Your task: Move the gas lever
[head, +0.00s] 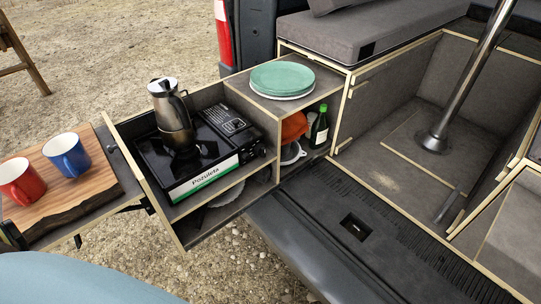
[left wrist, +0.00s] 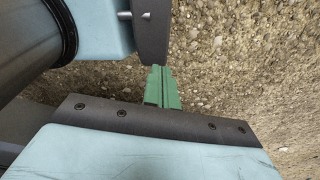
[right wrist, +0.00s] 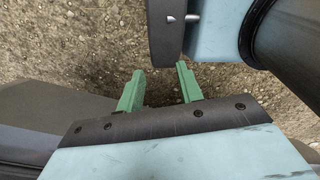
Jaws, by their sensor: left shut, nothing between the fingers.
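A black portable gas stove (head: 222,158) stands in the pulled-out drawer, with a white and green label reading "Pozuleta" on its front. Dark controls (head: 258,151) show at the right end of that front; they are too small to tell the gas lever and its position. A metal moka pot (head: 170,110) stands upright on the burner. Neither gripper shows in the head view. In the left wrist view my left gripper (left wrist: 162,88) has its green fingers together, empty, above gravel. In the right wrist view my right gripper (right wrist: 160,84) has its fingers apart, empty.
A wooden board (head: 95,185) with a red mug (head: 20,182) and a blue mug (head: 67,155) lies left of the stove. Green plates (head: 283,77) sit on the cabinet top. A green bottle (head: 319,128) stands in the compartment below. The drawer wall (head: 150,185) borders the stove.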

